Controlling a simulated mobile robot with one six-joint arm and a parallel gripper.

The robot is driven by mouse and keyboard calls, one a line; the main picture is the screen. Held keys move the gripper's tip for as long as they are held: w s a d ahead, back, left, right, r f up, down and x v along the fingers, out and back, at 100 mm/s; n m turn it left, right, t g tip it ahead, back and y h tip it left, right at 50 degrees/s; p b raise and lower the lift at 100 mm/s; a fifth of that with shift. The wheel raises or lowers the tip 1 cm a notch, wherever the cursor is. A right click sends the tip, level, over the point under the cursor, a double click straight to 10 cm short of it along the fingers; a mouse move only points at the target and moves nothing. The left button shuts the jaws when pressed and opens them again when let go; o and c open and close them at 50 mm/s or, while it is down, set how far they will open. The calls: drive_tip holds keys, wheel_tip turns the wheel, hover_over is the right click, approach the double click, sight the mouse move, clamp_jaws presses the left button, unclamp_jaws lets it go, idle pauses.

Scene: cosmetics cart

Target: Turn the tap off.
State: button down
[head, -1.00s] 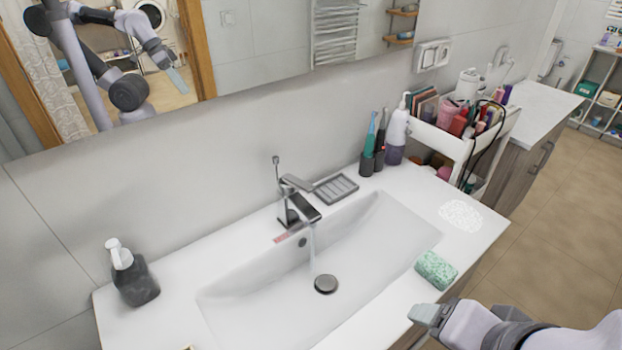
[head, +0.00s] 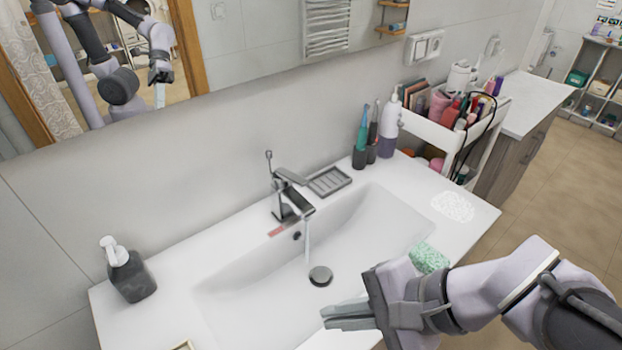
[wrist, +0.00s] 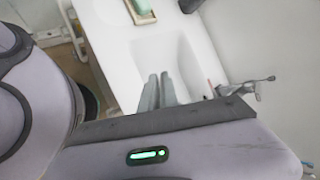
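The chrome tap (head: 293,207) stands at the back rim of the white basin (head: 225,297). Its flat lever is raised above the spout, with a thin upright rod behind it. A water stream (head: 308,245) runs from the spout towards the drain (head: 320,276). My gripper (head: 326,317) is over the front right of the basin, in front of the tap and apart from it. Its fingers point left, lie close together and hold nothing. In the wrist view the fingers (wrist: 159,76) are over the basin, and the tap (wrist: 236,89) is to their right.
A green sponge (head: 429,258) lies on the right counter, partly behind my gripper. A grey soap dish (head: 329,181), toothbrush holders (head: 360,158) and a pump bottle (head: 389,140) stand right of the tap. A dark dispenser (head: 131,280) stands at left. A loaded cart (head: 447,135) is beyond.

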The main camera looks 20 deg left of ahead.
drive_tip(key=w+a+r+m+t+y, duration=0.1)
drive_tip(key=w+a+m+t+y, duration=0.15)
drive_tip(key=w+m, duration=0.3)
drive_tip(key=w+a+m+t+y, duration=0.2)
drive_tip(key=w+a+m+y, duration=0.25)
drive_tip(key=w, duration=0.25)
drive_tip(key=w+d+f+m+t+h, duration=0.1)
drive_tip(key=w+d+f+m+t, duration=0.1)
drive_tip(key=w+m, duration=0.1)
drive_tip(key=w+d+f+m+t+h+p, duration=0.1)
drive_tip(key=w+f+m+t, duration=0.1)
drive_tip(key=w+m+t, duration=0.1)
drive_tip(key=shift+w+d+m, duration=0.35)
drive_tip(key=shift+w+m, duration=0.05)
drive_tip(key=shift+w, duration=0.5)
drive_tip(key=b, duration=0.1)
approach(291, 177)
drive_tip(key=w+a+f, duration=0.2)
drive_tip(key=shift+w+a+f, duration=0.1)
drive_tip(key=shift+w+a, duration=0.25)
